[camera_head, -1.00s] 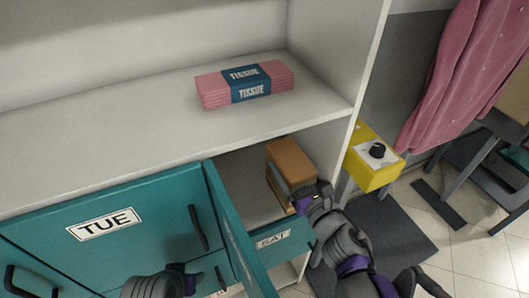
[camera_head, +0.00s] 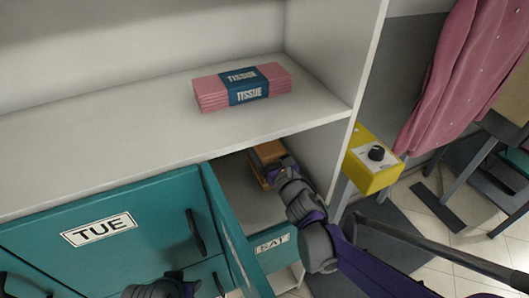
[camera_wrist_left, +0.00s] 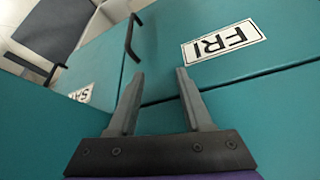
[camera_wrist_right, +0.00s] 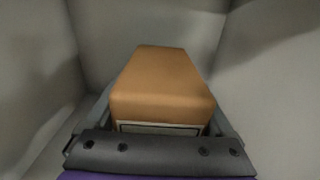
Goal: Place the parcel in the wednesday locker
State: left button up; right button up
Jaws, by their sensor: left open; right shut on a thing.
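The parcel (camera_head: 268,154) is a small orange-brown box, partly hidden by my right gripper in the head view. In the right wrist view the parcel (camera_wrist_right: 162,82) sits between the fingers of my right gripper (camera_wrist_right: 155,110), which is shut on it, with pale locker walls around. My right gripper (camera_head: 275,172) reaches into the open locker compartment (camera_head: 235,185) above the SAT door (camera_head: 272,243). I cannot tell whether the parcel touches the compartment floor. My left gripper (camera_wrist_left: 158,80) is open and empty, in front of the teal FRI door (camera_wrist_left: 245,80).
The teal TUE door (camera_head: 110,240) is shut, left of the compartment. A teal door (camera_head: 232,235) stands open at the compartment's left side. Pink tissue packs (camera_head: 242,85) lie on the white shelf above. A yellow box with a black knob (camera_head: 372,162) is at the right.

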jog(key=shift+w+a+f, duration=0.1)
jog(key=shift+w+f, duration=0.1)
jog(key=shift+f, duration=0.8)
jog(key=shift+f, duration=0.1)
jog(key=o, duration=1.6)
jog(key=shift+c, duration=0.2)
